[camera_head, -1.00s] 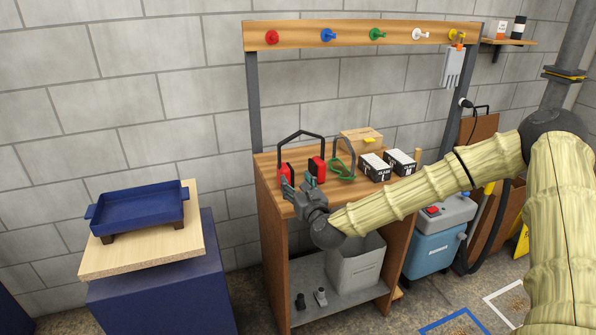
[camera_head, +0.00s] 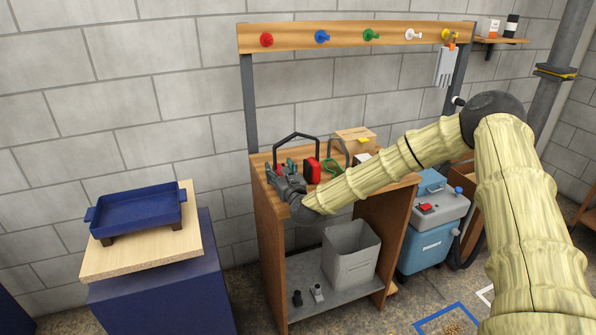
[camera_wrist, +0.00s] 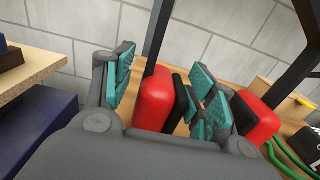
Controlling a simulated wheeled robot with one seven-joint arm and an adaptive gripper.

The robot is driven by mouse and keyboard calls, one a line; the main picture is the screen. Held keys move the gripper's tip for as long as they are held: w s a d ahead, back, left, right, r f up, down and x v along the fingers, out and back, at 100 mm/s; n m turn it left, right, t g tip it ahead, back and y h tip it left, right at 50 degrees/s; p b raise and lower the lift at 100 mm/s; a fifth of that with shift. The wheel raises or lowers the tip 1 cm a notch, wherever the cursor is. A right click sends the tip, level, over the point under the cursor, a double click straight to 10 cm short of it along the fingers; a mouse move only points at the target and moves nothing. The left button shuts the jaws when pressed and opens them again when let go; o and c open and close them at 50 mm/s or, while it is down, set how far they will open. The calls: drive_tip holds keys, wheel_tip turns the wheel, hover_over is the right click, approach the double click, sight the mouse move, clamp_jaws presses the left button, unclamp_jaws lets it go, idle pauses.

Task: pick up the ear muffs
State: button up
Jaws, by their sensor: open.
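The ear muffs (camera_head: 312,170), with red cups and a black angular headband, stand on the wooden workbench with the band up. My gripper (camera_head: 280,169) is at the bench's left front, over the left cup, and hides most of it in the head view. In the wrist view, the left red cup (camera_wrist: 155,98) sits between the teal-padded fingers, one pad to its left and the others to its right. The gripper is open; I cannot tell if any pad touches the cup. The right cup lies just beyond the right-hand fingers.
A green-framed item (camera_head: 332,164) stands close right of the ear muffs. A wooden box (camera_head: 354,140) is behind it, and my arm partly covers labelled boxes. A blue tray (camera_head: 137,212) rests on a separate stand at left. A grey bin (camera_head: 351,255) is on the lower shelf.

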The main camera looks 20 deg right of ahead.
drive_tip(key=shift+w, duration=0.35)
drive_tip(key=c, duration=1.2)
drive_tip(key=shift+c, duration=0.2)
wheel_tip(320, 180, up, 10)
drive_tip(key=shift+b, duration=1.05)
